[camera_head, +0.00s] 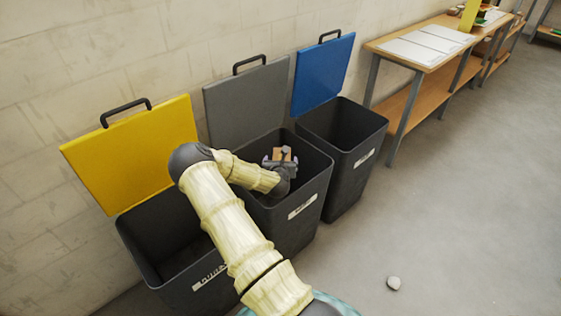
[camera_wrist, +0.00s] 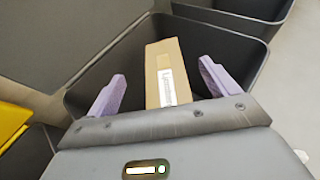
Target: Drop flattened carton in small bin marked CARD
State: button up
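The flattened carton (camera_wrist: 166,75) is a brown piece with a white label, between but apart from my two purple fingers in the wrist view. It also shows as a small brown patch (camera_head: 282,154) at my gripper in the head view. My gripper (camera_wrist: 162,86) is open, its fingers spread wide on either side of the carton. It points down into the mouth of the middle, grey-lidded bin (camera_head: 302,208). I cannot tell whether the carton is falling or resting inside. The bin's white front label is too small to read.
A yellow-lidded bin (camera_head: 200,290) stands at the left and a blue-lidded bin (camera_head: 366,140) at the right, both open. Their labels are unclear. A wooden table (camera_head: 440,38) with papers stands at the back right. A small pale object (camera_head: 394,283) lies on the otherwise clear floor.

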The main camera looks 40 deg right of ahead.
dwell(0.3)
jog(key=p+v, duration=0.1)
jog(key=v, duration=1.6)
jog(key=shift+s+r, duration=0.15)
jog(key=shift+s, duration=0.05)
dwell(0.6)
